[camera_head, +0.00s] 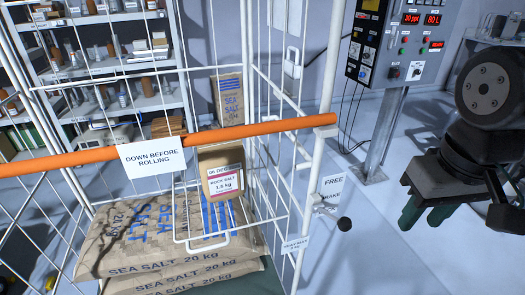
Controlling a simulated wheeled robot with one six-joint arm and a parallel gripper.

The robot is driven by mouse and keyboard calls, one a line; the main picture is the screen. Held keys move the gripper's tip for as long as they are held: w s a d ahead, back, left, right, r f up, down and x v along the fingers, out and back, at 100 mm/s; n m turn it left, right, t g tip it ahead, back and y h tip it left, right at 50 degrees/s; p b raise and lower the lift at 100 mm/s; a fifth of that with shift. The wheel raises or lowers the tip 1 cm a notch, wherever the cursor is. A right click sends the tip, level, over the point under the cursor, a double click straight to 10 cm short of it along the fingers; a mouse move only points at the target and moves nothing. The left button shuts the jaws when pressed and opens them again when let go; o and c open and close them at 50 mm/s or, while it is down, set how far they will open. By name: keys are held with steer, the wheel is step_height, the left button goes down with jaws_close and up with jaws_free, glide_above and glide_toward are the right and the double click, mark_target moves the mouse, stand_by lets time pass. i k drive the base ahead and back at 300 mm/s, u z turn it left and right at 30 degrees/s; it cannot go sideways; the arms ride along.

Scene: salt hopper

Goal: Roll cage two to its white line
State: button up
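A white wire roll cage (313,180) fills the left and middle of the view, close to me; I see no cage number on it. An orange bar (255,129) runs across its front, with a hanging sign (153,157) reading "DOWN BEFORE ROLLING". On its right post is a lever with a black knob (344,224), below a "FREE / BRAKE" label (332,187). My gripper (424,217) is at the right, clear of the cage, its dark green fingers pointing down and apart with nothing seen between them. The cage's wheels are out of view. I cannot make out a white line.
Stacked sea salt sacks (150,235) lie in the cage, with a brown rock salt carton (221,172) above them. Shelves (110,75) stand behind. A control panel (405,45) on a post stands at the back right. The pale floor (400,255) right of the cage looks clear.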

mark_target(129, 246)
steer(key=u, duration=0.4)
steer(key=k, duration=0.95)
steer(key=z, duration=0.25)
steer(key=i, duration=0.6)
steer(key=z, duration=0.6)
steer(key=i, duration=0.95)
steer(key=u, duration=0.3)
